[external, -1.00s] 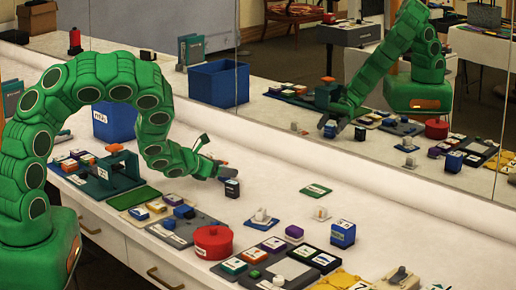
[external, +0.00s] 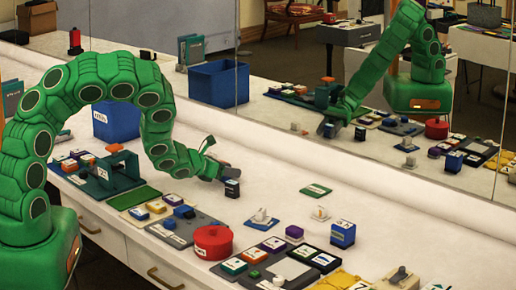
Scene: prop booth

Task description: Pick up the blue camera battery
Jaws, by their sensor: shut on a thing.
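A small dark blue block with a white label, which looks like the blue camera battery (external: 232,188), is at the tip of my gripper (external: 226,177), over the middle of the white counter. My gripper is shut on it. The fingers hide part of its upper side, and I cannot tell whether it is touching the counter. Another blue labelled block (external: 342,236) stands apart on the counter, further right.
A red round container (external: 212,243) and a grey tray with several small blocks lie in front. A green gate-like stand (external: 112,172) and a blue bin (external: 117,122) are at left. A flat green piece (external: 316,190) lies behind. A mirror (external: 380,100) backs the counter.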

